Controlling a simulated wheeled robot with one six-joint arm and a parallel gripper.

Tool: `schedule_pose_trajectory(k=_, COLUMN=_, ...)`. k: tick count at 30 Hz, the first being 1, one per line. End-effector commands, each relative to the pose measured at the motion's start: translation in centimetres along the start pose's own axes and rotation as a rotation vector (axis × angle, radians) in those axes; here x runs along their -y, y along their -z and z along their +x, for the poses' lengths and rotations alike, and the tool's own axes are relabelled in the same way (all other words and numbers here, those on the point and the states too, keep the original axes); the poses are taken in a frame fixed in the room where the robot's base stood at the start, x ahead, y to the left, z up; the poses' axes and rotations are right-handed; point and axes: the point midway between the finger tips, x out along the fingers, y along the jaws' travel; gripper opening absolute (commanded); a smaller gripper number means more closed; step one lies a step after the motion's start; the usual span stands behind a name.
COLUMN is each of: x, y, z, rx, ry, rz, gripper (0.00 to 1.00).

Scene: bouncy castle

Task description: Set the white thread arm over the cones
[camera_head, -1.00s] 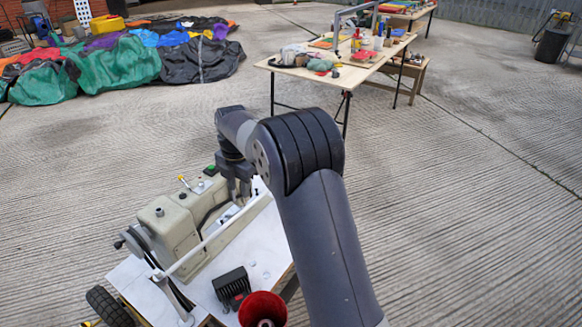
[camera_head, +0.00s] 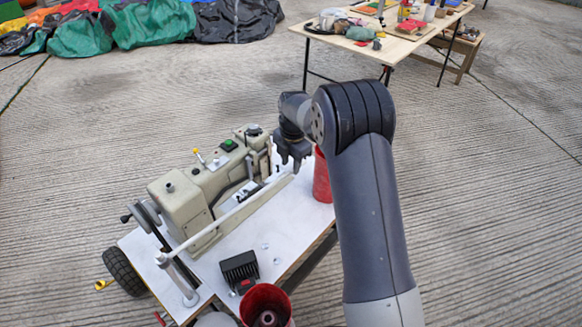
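The white thread arm (camera_head: 232,217) is a long thin bar. It runs from a white post (camera_head: 187,293) at the near left corner of the table, along the front of the beige sewing machine (camera_head: 185,205), to near its far end. A red cone-like thing (camera_head: 322,180) stands at the table's far right edge, partly behind my arm. A red round holder (camera_head: 266,306) with a dark ring inside is at the near edge, cut off by the frame.
The machine stands on a white wheeled table (camera_head: 262,238). A black finned block (camera_head: 240,270) and small clear bits lie on its bare right part. A workbench (camera_head: 405,45) with tools is behind. Crumpled coloured fabric (camera_head: 150,25) lies at the back left. The concrete floor is open.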

Motion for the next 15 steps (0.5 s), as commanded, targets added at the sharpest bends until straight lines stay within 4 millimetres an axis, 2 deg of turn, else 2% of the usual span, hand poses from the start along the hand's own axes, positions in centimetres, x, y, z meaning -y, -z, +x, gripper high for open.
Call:
schedule_pose_trajectory(k=3, x=0.0, y=0.0, z=1.4, rx=0.0, ry=0.0, rz=0.0, gripper=0.34)
schedule_pose_trajectory(k=6, x=0.0, y=0.0, z=1.9, rx=0.0, ry=0.0, rz=0.0, gripper=0.34)
schedule_pose_trajectory(k=15, x=0.0, y=0.0, z=2.1, rx=0.001, ry=-0.001, rz=0.0, gripper=0.34)
